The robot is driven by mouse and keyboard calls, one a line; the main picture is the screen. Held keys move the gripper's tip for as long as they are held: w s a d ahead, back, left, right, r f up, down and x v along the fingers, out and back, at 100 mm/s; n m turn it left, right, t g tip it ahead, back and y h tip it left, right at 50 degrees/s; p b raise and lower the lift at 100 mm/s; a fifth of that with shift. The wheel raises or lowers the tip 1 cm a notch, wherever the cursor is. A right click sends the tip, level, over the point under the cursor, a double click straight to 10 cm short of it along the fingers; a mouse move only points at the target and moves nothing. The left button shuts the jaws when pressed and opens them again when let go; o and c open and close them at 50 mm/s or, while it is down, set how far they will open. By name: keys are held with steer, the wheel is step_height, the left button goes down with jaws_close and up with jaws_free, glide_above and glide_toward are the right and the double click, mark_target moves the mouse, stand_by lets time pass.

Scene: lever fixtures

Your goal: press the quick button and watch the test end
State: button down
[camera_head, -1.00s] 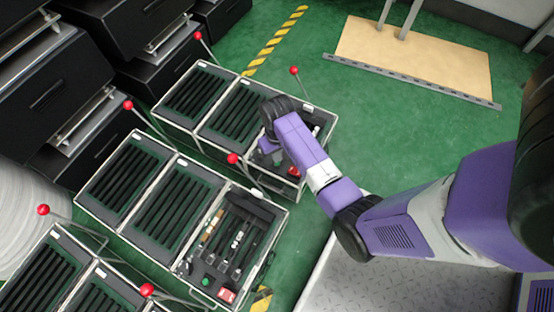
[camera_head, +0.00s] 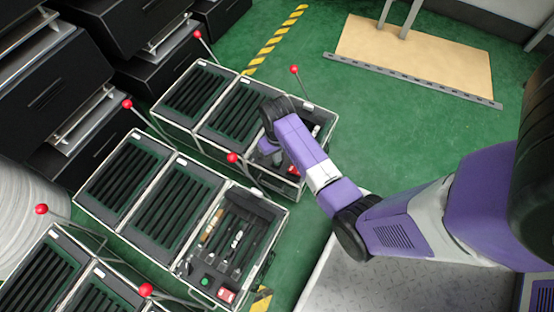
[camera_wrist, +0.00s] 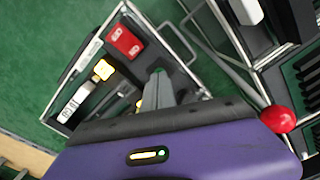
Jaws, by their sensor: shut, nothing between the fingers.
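My gripper (camera_wrist: 157,86) is shut and empty, its grey fingertips low over the end compartment of the back lever fixture (camera_head: 205,140). In the wrist view that compartment holds a red rocker switch (camera_wrist: 124,41) beside the fingertips and a yellow-lit part (camera_wrist: 104,69) to their left. In the head view my arm hides most of this compartment; a bit of red shows there. The middle fixture (camera_head: 150,200) has a green button (camera_head: 206,281) beside a red switch (camera_head: 226,295).
Red-knobbed levers stand up around the fixtures, one knob (camera_head: 233,158) close to my arm and one (camera_wrist: 278,119) at right in the wrist view. Black drawer units (camera_head: 50,85) stand at left. Green floor is open toward the beige board (camera_head: 420,58).

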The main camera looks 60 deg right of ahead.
steer(key=shift+f, duration=0.35)
steer(key=shift+r, duration=0.1)
step_height(320, 180, up, 8)
steer(key=p, duration=0.9)
stand_by(0.4)
